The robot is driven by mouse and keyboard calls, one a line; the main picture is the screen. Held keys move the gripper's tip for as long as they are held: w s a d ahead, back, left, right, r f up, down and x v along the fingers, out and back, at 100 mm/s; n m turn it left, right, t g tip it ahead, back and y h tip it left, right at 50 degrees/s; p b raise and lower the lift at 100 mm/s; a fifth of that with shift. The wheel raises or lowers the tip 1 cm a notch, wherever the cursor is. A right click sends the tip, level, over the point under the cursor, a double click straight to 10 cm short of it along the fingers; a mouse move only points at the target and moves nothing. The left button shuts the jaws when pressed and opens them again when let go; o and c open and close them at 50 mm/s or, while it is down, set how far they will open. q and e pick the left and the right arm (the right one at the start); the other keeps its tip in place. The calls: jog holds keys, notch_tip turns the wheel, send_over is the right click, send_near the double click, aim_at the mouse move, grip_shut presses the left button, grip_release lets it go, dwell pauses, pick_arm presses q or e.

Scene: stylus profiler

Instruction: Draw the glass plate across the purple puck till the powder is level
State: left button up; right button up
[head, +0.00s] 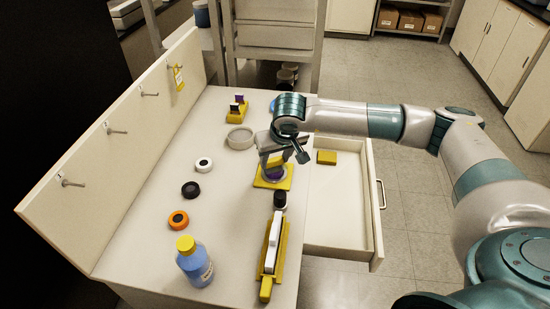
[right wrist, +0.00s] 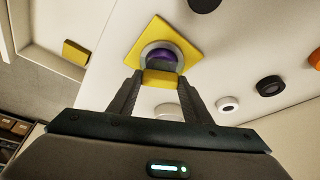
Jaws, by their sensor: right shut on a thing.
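The purple puck (head: 274,173) sits in a grey ring on a square yellow base (head: 262,184) on the bench. In the right wrist view the purple puck (right wrist: 160,56) shows inside the ring, with the yellow base (right wrist: 147,30) around it. My right gripper (right wrist: 160,80) is shut on a yellow grip piece (right wrist: 159,78) at the near edge of the ring. This seems to be the glass plate's handle; clear glass cannot be made out. In the head view my right gripper (head: 284,154) is just above the puck. The powder surface is too small to judge. My left gripper is out of view.
An open drawer (head: 340,205) with a yellow block (head: 327,157) is at right. A round dish (head: 240,139) and yellow holder (head: 237,112) stand behind. A black-capped jar (head: 280,199), yellow rack (head: 265,290) and blue bottle (head: 195,266) stand in front. Several rings lie left.

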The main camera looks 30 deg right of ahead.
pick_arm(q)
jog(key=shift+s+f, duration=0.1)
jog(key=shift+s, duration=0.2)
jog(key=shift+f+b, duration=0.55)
pick_arm(e)
jog(key=shift+f, duration=0.4)
dwell(0.7)
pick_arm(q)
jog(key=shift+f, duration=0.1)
pick_arm(e)
jog(key=shift+d, duration=0.15)
pick_arm(q)
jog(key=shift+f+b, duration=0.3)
jog(key=shift+b, duration=0.1)
pick_arm(e)
jog(key=shift+s+d, duration=0.1)
jog(key=shift+d, duration=0.45)
jog(key=shift+a, duration=0.2)
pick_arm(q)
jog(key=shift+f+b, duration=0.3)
pick_arm(e)
jog(key=shift+a, duration=1.15)
jog(key=shift+d, duration=0.1)
